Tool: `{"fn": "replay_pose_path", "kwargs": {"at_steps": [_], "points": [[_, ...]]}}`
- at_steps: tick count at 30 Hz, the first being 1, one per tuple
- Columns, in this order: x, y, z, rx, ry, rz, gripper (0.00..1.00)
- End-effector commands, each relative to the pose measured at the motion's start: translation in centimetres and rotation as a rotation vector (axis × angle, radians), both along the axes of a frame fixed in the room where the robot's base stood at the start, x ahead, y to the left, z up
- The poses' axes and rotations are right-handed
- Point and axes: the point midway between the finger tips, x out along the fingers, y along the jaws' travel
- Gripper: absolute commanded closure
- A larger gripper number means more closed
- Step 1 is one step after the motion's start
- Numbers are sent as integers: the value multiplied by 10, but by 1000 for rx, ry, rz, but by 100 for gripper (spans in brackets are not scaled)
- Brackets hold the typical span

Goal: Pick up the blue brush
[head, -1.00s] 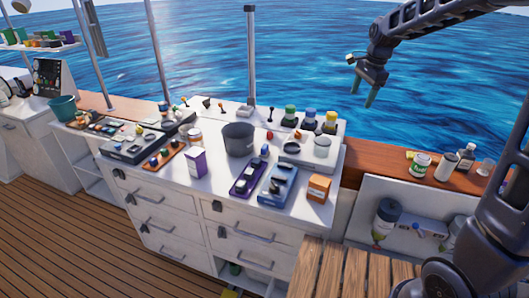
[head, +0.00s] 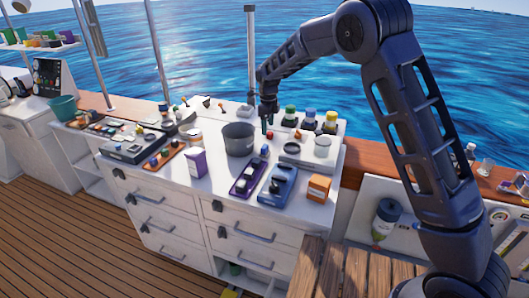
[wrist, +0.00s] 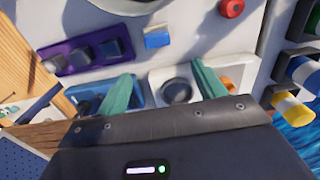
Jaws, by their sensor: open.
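A small blue block with a pale edge (wrist: 157,37) lies on the white counter; it looks like the blue brush, but bristles cannot be made out. In the head view it shows as a small blue spot (head: 264,150) between the grey bucket and the round-dish tray. My gripper (head: 267,128) hangs fingers down over the counter's back part, empty. In the wrist view its two green fingers (wrist: 163,70) are wide apart, with the blue block ahead of them, not between them.
A purple tray (head: 247,177), a blue tray (head: 277,186) and a grey bucket (head: 238,139) stand close by. A red knob-like thing (wrist: 232,8) and several capped bottles (head: 331,120) are near the back edge. An orange box (head: 318,188) stands at the right.

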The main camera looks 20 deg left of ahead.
Motion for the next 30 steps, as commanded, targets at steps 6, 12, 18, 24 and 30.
{"fn": "replay_pose_path", "kwargs": {"at_steps": [6, 12, 18, 24, 30], "points": [[-3, 9, -14, -6, 0, -17, 31], [-4, 8, -39, -6, 1, -17, 31], [-3, 9, -61, -5, 0, -16, 31], [-3, 10, -73, -6, 1, -16, 31], [-2, 13, -100, -6, 1, -17, 31]]}}
